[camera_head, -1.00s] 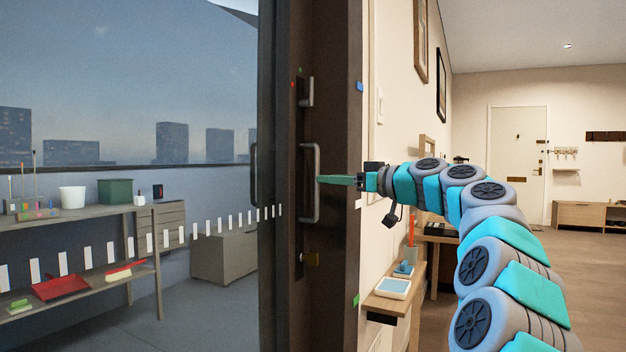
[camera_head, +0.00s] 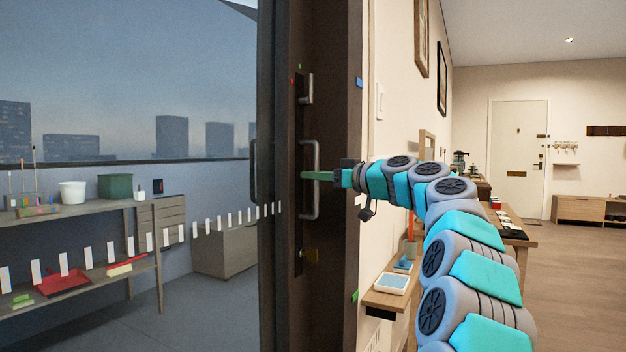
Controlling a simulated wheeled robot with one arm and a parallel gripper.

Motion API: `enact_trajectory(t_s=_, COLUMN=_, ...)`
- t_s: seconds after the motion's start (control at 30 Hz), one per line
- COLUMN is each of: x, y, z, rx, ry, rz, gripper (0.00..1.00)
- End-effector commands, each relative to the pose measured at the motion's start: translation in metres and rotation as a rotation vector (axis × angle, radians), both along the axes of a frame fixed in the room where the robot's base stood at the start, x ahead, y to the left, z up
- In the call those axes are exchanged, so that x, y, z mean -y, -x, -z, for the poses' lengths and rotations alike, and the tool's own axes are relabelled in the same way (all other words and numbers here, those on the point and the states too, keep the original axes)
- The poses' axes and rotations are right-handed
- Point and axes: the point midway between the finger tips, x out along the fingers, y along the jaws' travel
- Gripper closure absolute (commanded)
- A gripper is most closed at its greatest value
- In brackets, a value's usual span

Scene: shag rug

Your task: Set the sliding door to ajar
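The sliding door (camera_head: 283,300) is a large glass panel with a dark frame on the left. Its edge stands close beside the dark jamb (camera_head: 342,280), and I see no clear gap between them. A grey D-shaped pull handle (camera_head: 317,205) is upright on the door's edge. My gripper (camera_head: 305,175) comes from the right at about the handle's mid-height. Its thin green fingers reach into the handle's loop, crossing its upright bar. I see the fingers edge-on, so their opening and any contact are unclear.
A small wall shelf (camera_head: 378,300) with a blue-and-white tray sits below my arm. The beige wall (camera_head: 395,75) runs close on the right of the jamb. Behind the glass are a grey shelf (camera_head: 95,213) and a bench (camera_head: 225,252). Wooden floor (camera_head: 570,270) lies open at right.

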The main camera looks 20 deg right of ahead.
Motion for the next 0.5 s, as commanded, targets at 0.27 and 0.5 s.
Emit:
enact_trajectory(t_s=0.27, x=-0.0003, y=0.0, z=0.0002, rx=-0.001, ry=0.0, rz=-0.001, gripper=1.0)
enact_trajectory(t_s=0.5, x=-0.0005, y=0.0, z=0.0002, rx=-0.001, ry=0.0, rz=-0.001, gripper=1.0)
